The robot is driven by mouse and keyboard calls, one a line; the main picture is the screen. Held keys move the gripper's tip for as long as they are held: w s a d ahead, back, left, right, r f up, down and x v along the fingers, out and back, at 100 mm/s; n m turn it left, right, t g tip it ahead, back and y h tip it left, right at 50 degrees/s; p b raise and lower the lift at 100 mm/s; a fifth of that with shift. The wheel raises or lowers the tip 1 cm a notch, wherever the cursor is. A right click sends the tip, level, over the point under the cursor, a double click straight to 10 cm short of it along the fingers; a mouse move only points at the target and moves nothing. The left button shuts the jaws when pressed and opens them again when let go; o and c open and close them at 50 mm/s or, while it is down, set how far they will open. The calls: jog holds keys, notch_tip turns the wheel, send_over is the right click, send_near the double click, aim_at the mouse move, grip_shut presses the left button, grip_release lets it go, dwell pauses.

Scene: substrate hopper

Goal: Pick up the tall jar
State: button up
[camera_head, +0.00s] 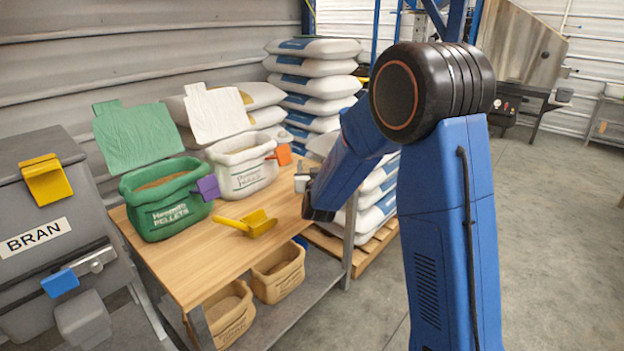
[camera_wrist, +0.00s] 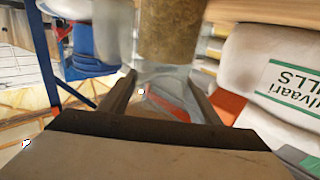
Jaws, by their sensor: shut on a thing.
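The tall jar (camera_wrist: 168,38) shows in the wrist view as a clear, see-through cylinder with brown granular contents in the part at the top of the picture. My gripper (camera_wrist: 160,92) is shut on its clear part, with one dark finger on each side. In the head view, the dark end of my arm hangs over the right end of the wooden table (camera_head: 185,282). The jar cannot be made out clearly there. I cannot tell whether it touches the tabletop.
A white sack (camera_head: 243,168) with an orange scoop and a green sack (camera_head: 165,200) with a purple scoop stand open on the table. A yellow scoop (camera_head: 250,224) lies in front. A grey BRAN bin (camera_head: 45,220) stands left. Stacked white sacks (camera_head: 315,80) stand behind.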

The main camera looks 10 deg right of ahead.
notch_tip(320, 180, up, 10)
dwell(0.6)
